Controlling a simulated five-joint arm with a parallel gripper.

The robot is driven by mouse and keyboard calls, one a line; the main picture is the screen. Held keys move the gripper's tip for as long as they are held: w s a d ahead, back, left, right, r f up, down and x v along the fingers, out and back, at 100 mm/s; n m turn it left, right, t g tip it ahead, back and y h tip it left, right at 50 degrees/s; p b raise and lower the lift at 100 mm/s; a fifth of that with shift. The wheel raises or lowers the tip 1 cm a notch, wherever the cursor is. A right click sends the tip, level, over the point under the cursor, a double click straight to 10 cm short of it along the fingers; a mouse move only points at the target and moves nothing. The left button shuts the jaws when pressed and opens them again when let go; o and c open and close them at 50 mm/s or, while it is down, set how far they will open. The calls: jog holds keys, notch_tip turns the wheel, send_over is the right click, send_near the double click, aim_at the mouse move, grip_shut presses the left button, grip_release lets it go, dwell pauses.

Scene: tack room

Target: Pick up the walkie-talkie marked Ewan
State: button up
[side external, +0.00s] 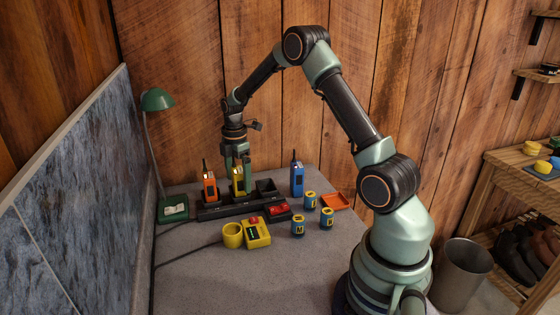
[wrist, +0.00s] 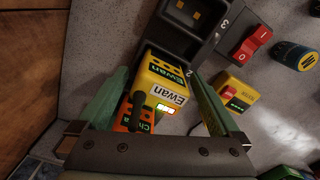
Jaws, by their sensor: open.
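The yellow walkie-talkie marked Ewan (wrist: 165,88) stands in the slot numbered 2 of the black charging rack (wrist: 206,47). In the side view the same yellow walkie-talkie (side external: 238,187) is upright in the rack (side external: 213,212), partly hidden by my fingers. My gripper (side external: 236,160) points down over it. In the wrist view my open gripper (wrist: 160,77) has one green finger on each side of the walkie-talkie, with a visible gap at the right; contact at the left is unclear. A green light shows on its face.
An orange walkie-talkie (side external: 209,187) stands close at the left in the rack. A red switch (side external: 278,209), a yellow device (side external: 257,232), several batteries (side external: 298,226) and an orange tray (side external: 336,201) are nearby. A green lamp (side external: 157,99) rises at the left.

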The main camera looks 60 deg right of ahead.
jog(key=shift+f, duration=0.1)
jog(key=shift+c, duration=0.3)
jog(key=c, duration=1.4)
